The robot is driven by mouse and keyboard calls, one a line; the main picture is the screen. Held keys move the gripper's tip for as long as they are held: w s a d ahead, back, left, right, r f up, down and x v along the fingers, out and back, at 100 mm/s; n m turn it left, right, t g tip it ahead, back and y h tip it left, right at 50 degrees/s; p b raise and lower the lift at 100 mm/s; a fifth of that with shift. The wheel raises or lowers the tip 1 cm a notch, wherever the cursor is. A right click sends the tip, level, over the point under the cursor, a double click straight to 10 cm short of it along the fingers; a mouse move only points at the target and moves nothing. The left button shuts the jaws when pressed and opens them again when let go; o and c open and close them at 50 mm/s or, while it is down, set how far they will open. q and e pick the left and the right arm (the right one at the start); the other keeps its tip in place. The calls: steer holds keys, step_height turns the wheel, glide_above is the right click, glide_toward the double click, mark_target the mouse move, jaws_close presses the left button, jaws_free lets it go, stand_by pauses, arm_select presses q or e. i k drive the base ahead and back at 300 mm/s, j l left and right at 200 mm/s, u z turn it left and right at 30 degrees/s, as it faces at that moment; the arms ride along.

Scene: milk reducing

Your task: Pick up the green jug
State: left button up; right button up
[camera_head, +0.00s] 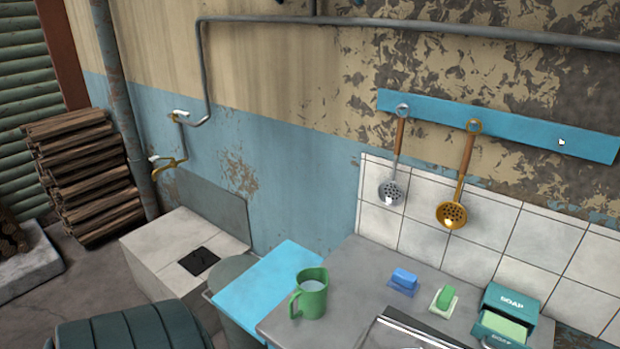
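The green jug (313,297) stands upright on the grey counter, near its left end. Its handle points to the left, and its open top shows a pale inside. Nothing is touching it. Neither of my grippers shows in the head view.
A blue board (262,285) lies just left of the jug. A blue sponge (403,281), a green soap piece on a white dish (444,299) and a soap box (507,318) sit to the right. Two skimmers (455,205) hang on the wall. A dark ribbed green object (130,328) fills the lower left.

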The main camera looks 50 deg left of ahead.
mark_target(311, 282)
steer(key=i+l, duration=0.1)
steer(key=i, duration=0.35)
steer(key=u, duration=2)
